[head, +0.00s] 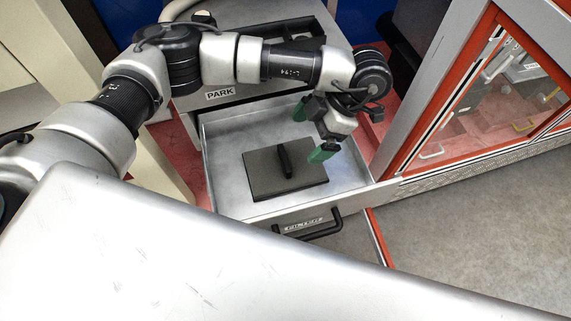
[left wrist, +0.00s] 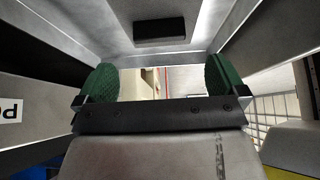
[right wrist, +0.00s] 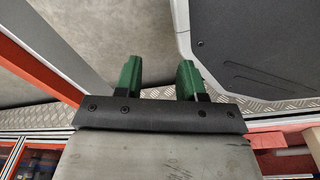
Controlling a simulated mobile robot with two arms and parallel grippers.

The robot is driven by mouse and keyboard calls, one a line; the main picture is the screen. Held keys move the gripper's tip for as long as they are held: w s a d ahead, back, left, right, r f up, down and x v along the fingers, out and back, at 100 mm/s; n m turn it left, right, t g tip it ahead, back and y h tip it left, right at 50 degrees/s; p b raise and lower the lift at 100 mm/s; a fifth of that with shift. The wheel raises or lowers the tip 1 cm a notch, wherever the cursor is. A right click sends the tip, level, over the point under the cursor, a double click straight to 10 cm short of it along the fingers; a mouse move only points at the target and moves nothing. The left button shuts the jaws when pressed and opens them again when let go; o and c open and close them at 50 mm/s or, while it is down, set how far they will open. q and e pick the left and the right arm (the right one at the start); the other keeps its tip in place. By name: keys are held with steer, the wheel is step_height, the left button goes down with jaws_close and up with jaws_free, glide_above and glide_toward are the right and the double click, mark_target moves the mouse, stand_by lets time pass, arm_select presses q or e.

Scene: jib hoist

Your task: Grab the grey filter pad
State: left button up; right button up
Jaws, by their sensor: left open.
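The grey filter pad (head: 262,175) is a flat dark square plate with a black bar handle (head: 285,160) on top. It lies flat in the open metal drawer (head: 225,133) in the head view. My left gripper (head: 310,134) is open and empty, with green fingertips, above the drawer and to the right of the pad's handle. The left wrist view shows its two fingers (left wrist: 160,82) wide apart, with a dark block (left wrist: 160,31) beyond; I cannot tell what that block is. My right gripper (right wrist: 159,80) is open and empty in the right wrist view, outside the head view.
The drawer has raised walls and a black front handle (head: 312,228). A cabinet marked PARK (head: 250,92) stands behind it. A red-framed glazed case (head: 480,100) stands close on the right. A pale metal surface (head: 200,260) fills the lower left. Grey floor is clear at lower right.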

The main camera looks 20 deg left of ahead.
mark_target(286, 157)
arm_select(q)
steer(key=x, duration=0.3)
steer(key=shift+a+f, duration=0.1)
steer(key=shift+f, duration=0.05)
steer(key=x, duration=0.4)
steer(key=shift+s+a, duration=0.1)
steer(key=shift+a, duration=0.05)
steer(key=shift+s+a+f+b, duration=0.1)
steer(key=shift+a+f+b, duration=0.1)
steer(key=shift+f+b, duration=0.15)
steer(key=shift+f, duration=0.1)
steer(key=c, duration=0.8)
arm_select(e)
steer(key=shift+w+a+r, duration=0.15)
steer(key=shift+w+r, duration=0.45)
steer(key=shift+w, duration=0.05)
